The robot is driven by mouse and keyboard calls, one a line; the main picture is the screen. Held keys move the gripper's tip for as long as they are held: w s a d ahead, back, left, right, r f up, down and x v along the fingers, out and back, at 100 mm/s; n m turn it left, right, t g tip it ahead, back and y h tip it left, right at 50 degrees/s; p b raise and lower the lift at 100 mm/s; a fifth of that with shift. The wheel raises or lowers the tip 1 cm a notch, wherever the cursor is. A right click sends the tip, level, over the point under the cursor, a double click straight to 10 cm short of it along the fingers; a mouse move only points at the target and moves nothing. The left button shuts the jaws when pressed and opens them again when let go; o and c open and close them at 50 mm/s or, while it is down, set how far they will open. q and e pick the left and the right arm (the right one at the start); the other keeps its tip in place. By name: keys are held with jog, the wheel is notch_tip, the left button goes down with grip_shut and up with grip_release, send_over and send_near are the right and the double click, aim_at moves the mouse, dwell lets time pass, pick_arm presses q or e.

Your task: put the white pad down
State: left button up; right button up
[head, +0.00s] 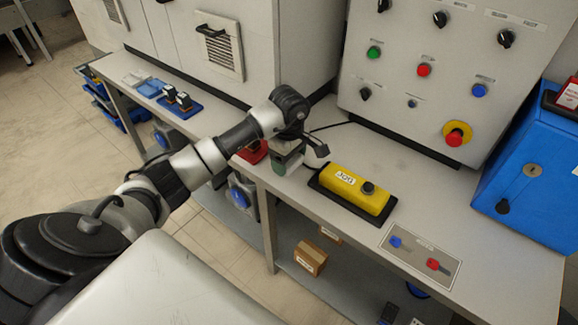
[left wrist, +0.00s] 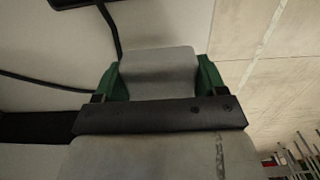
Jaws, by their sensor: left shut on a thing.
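My left gripper (head: 290,158) is over the bench, left of the yellow box, with its arm coming in from the left. In the left wrist view its green fingers (left wrist: 163,82) stand on both sides of a pale grey-white pad (left wrist: 157,70), and the gripper is shut on it. The pad's far end and underside are hidden in that view. In the head view the gripper and wrist cover much of the pad, and I cannot tell whether it touches the bench (head: 330,122). My right gripper is not in view.
A yellow box (head: 345,186) on a black base stands just right of the gripper. A red thing (head: 254,152) is close to its left. A blue cabinet (head: 530,185) and a marked plate (head: 420,256) are at the right. A control panel (head: 440,80) rises behind.

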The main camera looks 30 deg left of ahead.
aim_at(289, 168)
pick_arm(q)
notch_tip(289, 168, down, 3)
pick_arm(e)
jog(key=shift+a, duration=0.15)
pick_arm(q)
jog(key=shift+f, duration=0.1)
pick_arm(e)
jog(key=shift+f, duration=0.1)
pick_arm(q)
jog(key=o, duration=1)
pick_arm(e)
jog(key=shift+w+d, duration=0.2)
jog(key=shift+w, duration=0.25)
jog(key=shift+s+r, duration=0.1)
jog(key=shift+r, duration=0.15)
